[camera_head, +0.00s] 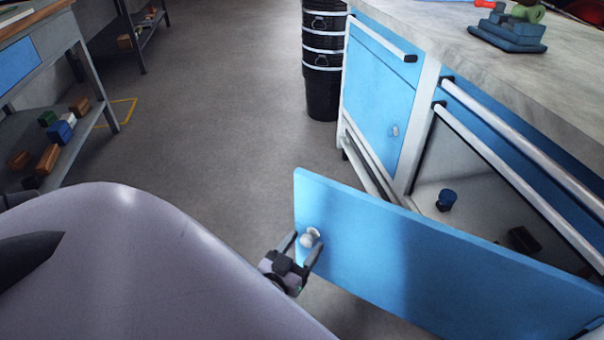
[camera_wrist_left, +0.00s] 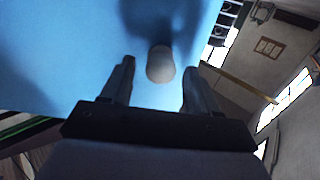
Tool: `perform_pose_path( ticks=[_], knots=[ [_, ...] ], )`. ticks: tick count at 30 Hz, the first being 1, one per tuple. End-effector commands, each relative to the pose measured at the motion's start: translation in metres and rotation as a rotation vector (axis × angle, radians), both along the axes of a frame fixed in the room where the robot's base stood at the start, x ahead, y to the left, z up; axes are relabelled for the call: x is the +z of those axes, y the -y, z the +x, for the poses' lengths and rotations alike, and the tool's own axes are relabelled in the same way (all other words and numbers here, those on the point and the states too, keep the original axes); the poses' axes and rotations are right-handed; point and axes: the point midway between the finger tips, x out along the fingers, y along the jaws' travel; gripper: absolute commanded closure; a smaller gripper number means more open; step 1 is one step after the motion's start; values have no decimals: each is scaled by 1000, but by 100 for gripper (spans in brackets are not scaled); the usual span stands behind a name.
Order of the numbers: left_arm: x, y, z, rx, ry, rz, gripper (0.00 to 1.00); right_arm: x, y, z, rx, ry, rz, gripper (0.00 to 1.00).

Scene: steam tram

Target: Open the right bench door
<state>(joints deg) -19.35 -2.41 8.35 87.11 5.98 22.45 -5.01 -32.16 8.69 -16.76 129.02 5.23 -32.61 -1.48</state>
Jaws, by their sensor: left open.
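The blue right bench door (camera_head: 400,255) stands swung wide open, out from the bench. A round pale knob (camera_head: 310,238) sits near its free edge. My left gripper (camera_head: 303,246) is open at the knob, with a finger on either side of it. In the left wrist view the knob (camera_wrist_left: 160,64) lies just beyond and between the open fingers (camera_wrist_left: 158,88), in front of the blue door face (camera_wrist_left: 60,60). I cannot tell whether a finger touches the knob. My right gripper is not in view.
The open compartment holds a small blue item (camera_head: 446,200) and a dark one (camera_head: 523,239). The left bench door (camera_head: 378,95) is shut. Black buckets (camera_head: 323,80) stand beyond the bench. A shelf table (camera_head: 75,75) is at left. The grey floor (camera_head: 220,100) between is clear.

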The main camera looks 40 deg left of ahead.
Motion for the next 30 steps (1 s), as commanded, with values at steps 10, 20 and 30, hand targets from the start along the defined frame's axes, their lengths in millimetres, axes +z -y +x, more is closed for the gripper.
perform_pose_path(
  ticks=[10,20,30],
  knots=[
    [0,2,-10,0,-4,-1,40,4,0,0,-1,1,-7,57],
    [1,11,-58,0,-4,0,40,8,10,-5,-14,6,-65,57],
    [0,14,-70,0,1,0,40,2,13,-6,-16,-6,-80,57]
  ],
)
